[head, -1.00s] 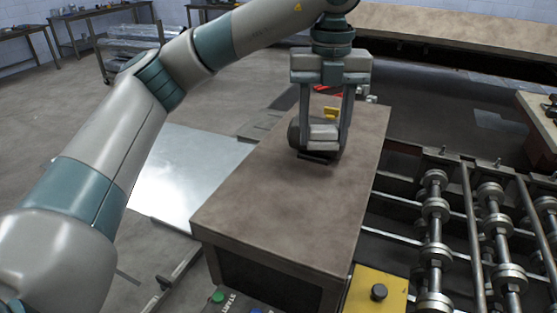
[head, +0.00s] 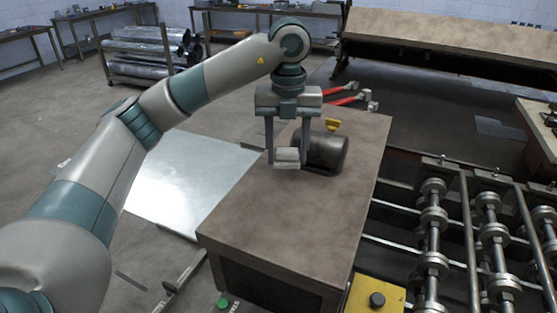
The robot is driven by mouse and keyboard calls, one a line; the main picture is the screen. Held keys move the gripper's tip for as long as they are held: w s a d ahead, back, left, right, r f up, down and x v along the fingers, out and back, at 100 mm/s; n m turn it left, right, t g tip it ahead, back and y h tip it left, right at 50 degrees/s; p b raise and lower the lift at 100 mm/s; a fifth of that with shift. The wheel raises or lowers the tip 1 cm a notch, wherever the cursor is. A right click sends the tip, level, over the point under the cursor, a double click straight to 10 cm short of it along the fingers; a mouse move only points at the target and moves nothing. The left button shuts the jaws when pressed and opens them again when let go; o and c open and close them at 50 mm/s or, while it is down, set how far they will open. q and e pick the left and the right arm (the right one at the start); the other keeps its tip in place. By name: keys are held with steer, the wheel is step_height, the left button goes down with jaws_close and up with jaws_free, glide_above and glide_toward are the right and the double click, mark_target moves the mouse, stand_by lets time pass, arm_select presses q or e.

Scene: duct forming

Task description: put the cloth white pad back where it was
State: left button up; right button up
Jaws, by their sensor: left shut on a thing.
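My left gripper (head: 287,155) points down over the brown-topped bench (head: 265,215) and is shut on the white pad (head: 287,157), a small pale folded block between its two fingers. The pad is just left of a dark grey cylinder (head: 329,152) lying on the bench, and overlaps its left end in the picture. I cannot tell whether the pad touches the bench or hangs a little above it. My right gripper is not in view.
Red-handled snips (head: 345,98) and a yellow item (head: 332,125) lie at the bench's far end. The roller machine (head: 435,230) is on the right, and a shiny metal sheet (head: 190,175) is on the left. The bench's near half is clear.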

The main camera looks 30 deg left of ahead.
mark_target(279, 179)
arm_select(q)
steer(key=shift+w+a+f+p, duration=0.15)
steer(key=shift+a+f, duration=0.15)
steer(key=shift+a, duration=0.2)
steer(key=shift+w+a+f+p, duration=0.15)
steer(key=shift+a+f, duration=0.15)
steer(key=shift+a, duration=0.2)
steer(key=shift+a+f, duration=0.15)
steer(key=shift+a, duration=0.05)
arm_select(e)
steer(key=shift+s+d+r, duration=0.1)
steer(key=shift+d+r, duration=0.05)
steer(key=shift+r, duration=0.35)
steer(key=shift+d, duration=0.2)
